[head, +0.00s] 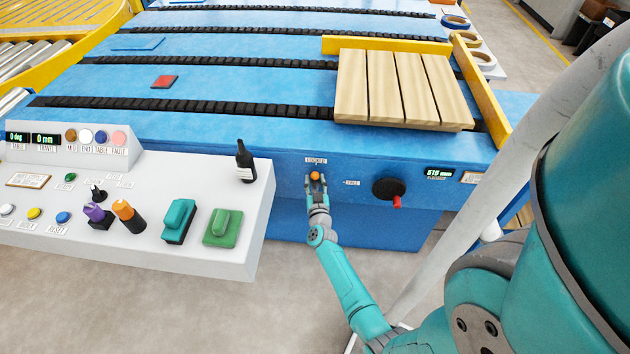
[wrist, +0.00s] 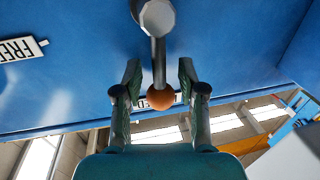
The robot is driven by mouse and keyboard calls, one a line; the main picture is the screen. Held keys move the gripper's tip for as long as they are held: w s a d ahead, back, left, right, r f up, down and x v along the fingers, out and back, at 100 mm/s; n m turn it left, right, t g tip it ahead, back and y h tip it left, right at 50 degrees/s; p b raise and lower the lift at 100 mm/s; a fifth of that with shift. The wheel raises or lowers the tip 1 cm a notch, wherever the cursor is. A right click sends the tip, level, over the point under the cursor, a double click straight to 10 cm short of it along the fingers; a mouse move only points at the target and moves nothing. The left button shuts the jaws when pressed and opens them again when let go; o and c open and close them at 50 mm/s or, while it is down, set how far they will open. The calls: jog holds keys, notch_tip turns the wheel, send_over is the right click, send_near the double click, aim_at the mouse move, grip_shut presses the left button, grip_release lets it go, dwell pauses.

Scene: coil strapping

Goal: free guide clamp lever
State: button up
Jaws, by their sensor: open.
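The guide clamp lever has an orange ball knob (head: 315,176) and sits on the blue front face of the table. In the wrist view its grey shaft runs from a round pivot (wrist: 157,17) down to the orange knob (wrist: 160,98). The knob partly covers a white label. A label reading FREE (wrist: 17,49) is off to the left there. My gripper (head: 317,190) is at the lever in the head view. In the wrist view my gripper (wrist: 160,70) is open, with one finger on each side of the shaft and knob and visible gaps on both sides.
A black handwheel with a red handle (head: 389,189) is right of the lever. Wooden boards (head: 402,90) lie on the table between yellow guides (head: 385,45).

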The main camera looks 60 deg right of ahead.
jog(key=shift+w+d, duration=0.15)
jog(key=shift+d, duration=0.1)
grip_shut()
jog(key=shift+r, duration=0.1)
